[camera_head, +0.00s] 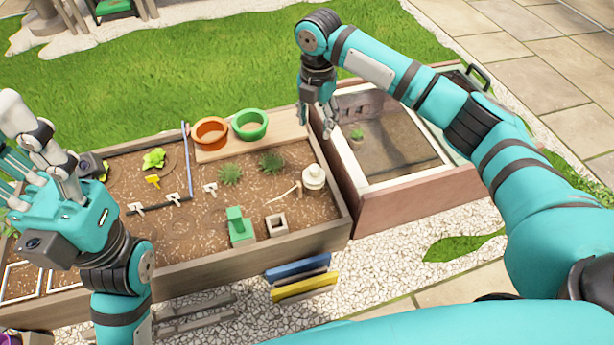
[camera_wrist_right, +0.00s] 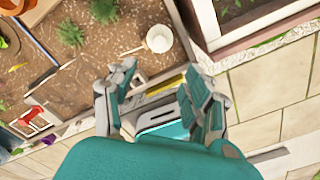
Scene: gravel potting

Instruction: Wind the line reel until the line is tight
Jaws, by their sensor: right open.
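A white round piece (camera_head: 314,177), which looks like the line reel, sits at the right end of the soil bed. A thin light wooden stick (camera_head: 287,193) lies just left of it; I cannot tell if they join. Both the white piece (camera_wrist_right: 159,38) and the stick (camera_wrist_right: 132,51) show in the right wrist view. No line is clearly visible on it. My right gripper (camera_head: 319,118) is open and empty, above and beyond the white piece, with fingers apart (camera_wrist_right: 163,98). My left gripper (camera_head: 42,165) is at the left edge; its grip is unclear.
An orange pot (camera_head: 211,149) and green pot (camera_head: 250,137) stand on a board (camera_head: 284,127) behind. A green block (camera_head: 240,236) and small square pot (camera_head: 276,233) are in front. A framed glass box (camera_head: 360,184) stands right. Blue and yellow bars (camera_head: 305,287) are at the front.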

